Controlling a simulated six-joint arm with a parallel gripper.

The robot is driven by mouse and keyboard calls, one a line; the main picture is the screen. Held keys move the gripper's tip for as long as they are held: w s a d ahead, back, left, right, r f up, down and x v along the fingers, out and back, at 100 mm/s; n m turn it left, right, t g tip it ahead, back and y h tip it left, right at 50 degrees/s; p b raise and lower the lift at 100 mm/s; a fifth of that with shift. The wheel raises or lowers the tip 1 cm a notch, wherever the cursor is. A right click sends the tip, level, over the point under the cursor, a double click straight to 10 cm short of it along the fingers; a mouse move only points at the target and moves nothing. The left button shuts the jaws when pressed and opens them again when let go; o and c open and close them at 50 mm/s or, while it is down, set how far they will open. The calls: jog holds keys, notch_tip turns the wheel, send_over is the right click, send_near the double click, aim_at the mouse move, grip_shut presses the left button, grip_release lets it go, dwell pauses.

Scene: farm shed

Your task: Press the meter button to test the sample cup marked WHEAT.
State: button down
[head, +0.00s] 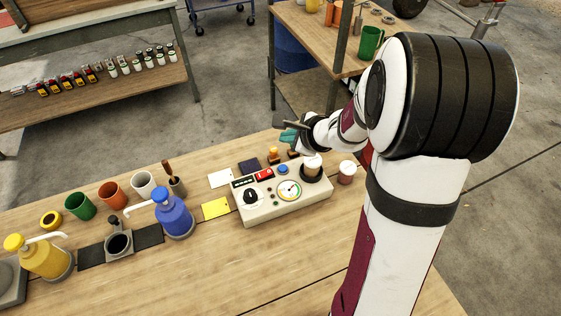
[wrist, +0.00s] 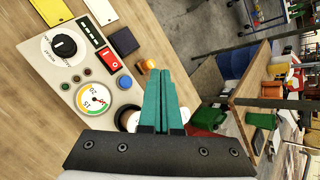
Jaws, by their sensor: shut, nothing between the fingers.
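The meter (head: 285,207) is a pale box on the bench with a round gauge (head: 289,190), a black knob (head: 250,196), a red switch (head: 264,174) and a blue button (head: 283,169). The blue button also shows in the wrist view (wrist: 125,81), left of my fingers. A sample cup (head: 312,168) stands on the dark round seat at the meter's right end. Another cup (head: 347,173) stands on the bench to its right. I cannot read WHEAT on either. My gripper (head: 288,136) has teal fingers, shut and empty, beyond the meter and apart from the button.
Small brass-coloured pieces (head: 273,155) and a dark square (head: 248,166) lie behind the meter. A yellow card (head: 216,208) lies at its left, with a blue pump bottle (head: 172,213) and several mugs farther left. The bench front is clear.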

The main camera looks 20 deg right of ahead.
aim_at(286, 170)
jog(key=shift+f, duration=4.4)
jog(key=shift+f, duration=0.4)
jog(key=shift+f, duration=0.4)
jog(key=shift+r, duration=0.85)
jog(key=shift+r, duration=2.5)
